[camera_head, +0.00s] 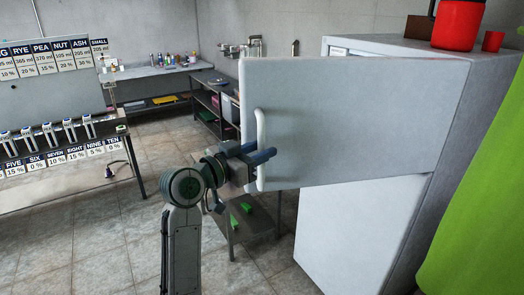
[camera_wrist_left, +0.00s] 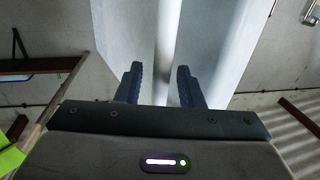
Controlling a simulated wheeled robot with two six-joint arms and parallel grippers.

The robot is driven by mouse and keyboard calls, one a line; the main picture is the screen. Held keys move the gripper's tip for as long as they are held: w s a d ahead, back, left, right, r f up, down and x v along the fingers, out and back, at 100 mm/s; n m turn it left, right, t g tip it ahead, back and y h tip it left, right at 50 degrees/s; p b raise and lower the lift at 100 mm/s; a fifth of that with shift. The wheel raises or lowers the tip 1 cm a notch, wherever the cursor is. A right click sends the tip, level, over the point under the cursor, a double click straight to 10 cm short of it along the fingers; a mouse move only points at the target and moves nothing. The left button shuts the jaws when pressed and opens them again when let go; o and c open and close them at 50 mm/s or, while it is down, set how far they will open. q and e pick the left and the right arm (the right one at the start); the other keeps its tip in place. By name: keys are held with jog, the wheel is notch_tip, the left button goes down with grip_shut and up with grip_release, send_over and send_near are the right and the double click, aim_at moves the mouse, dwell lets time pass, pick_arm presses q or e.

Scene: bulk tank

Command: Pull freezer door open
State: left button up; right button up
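The freezer door (camera_head: 350,115) is the white upper door of the fridge-freezer (camera_head: 400,48) in the head view. It stands swung out, its handle side well left of the cabinet. Its upright white bar handle (camera_head: 261,130) is near its left edge. My left gripper (camera_head: 262,158) is at the lower part of the handle. In the left wrist view, the handle (camera_wrist_left: 165,50) runs between the two dark fingers (camera_wrist_left: 159,85), with a gap visible on the left side. The fingers look apart, not clamped. The freezer's inside is hidden. My right gripper is not in view.
The closed-looking lower door (camera_head: 350,235) is below. A red container (camera_head: 457,25) and a red cup (camera_head: 492,41) stand on top. A low table (camera_head: 255,215) is behind my left arm. A green surface (camera_head: 485,200) is at right. Tiled floor (camera_head: 110,250) is clear at left.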

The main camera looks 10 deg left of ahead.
pick_arm(q)
jog(key=b+v, duration=0.3)
jog(key=v, duration=0.6)
jog(key=shift+s, duration=0.4)
jog(key=shift+a, duration=0.1)
